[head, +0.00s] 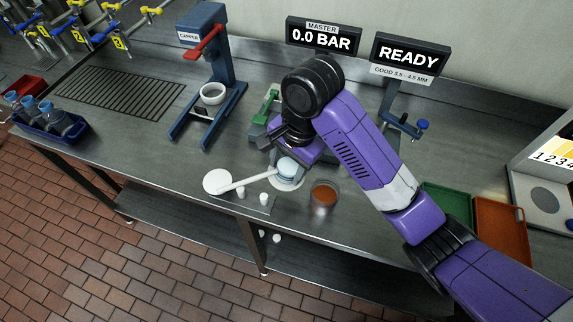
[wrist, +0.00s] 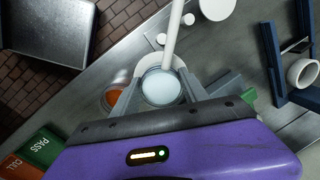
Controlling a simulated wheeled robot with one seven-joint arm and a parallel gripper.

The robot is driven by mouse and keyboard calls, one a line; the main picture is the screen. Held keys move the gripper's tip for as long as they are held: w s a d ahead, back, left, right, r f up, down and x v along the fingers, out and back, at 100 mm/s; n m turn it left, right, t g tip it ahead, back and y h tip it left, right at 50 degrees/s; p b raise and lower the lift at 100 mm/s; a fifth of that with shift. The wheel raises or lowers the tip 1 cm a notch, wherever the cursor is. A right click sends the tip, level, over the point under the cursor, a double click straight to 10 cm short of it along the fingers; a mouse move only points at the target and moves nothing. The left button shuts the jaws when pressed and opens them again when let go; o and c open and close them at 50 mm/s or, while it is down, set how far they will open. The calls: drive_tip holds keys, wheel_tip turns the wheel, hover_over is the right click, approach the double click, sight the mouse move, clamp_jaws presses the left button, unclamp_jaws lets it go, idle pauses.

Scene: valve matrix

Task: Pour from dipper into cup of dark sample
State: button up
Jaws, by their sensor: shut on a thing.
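The dipper has a long white handle (head: 238,184) and a round pale blue-white bowl (head: 287,167). In the wrist view, the bowl (wrist: 160,88) sits between my fingers and the handle (wrist: 174,35) runs away from me. My gripper (head: 285,150) is shut on the dipper at its bowl, above a white round pad (head: 288,183); the gap below is unclear. The cup of dark sample (head: 324,196), clear with orange-brown liquid, stands upright just right of the dipper. It also shows beside a finger in the wrist view (wrist: 115,96). My gripper hides part of the bowl.
A white disc (head: 217,181) and two small white pieces (head: 239,191) lie near the counter's front edge. A blue capper stand (head: 208,80) is behind left. Green (head: 447,203) and orange (head: 502,227) trays are right. My forearm covers the counter's middle right.

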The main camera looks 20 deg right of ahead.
drive_tip(key=shift+s+d+t+y, duration=0.3)
drive_tip(key=shift+d+y, duration=0.1)
idle(1.2)
drive_tip(key=shift+s+d+r+y, duration=0.15)
drive_tip(key=shift+r+y, duration=0.15)
idle(1.2)
drive_tip(key=shift+s+d+t, duration=0.25)
drive_tip(key=shift+d+t, duration=0.15)
drive_tip(key=shift+d, duration=0.05)
idle(0.8)
drive_tip(key=shift+s+d+r+y, duration=0.1)
drive_tip(key=shift+s+d+y, duration=0.05)
drive_tip(key=shift+y, duration=0.35)
idle(0.6)
drive_tip(key=shift+s+d+t+y, duration=0.4)
drive_tip(key=shift+s+d+t, duration=0.1)
drive_tip(key=shift+d, duration=0.15)
idle(1.9)
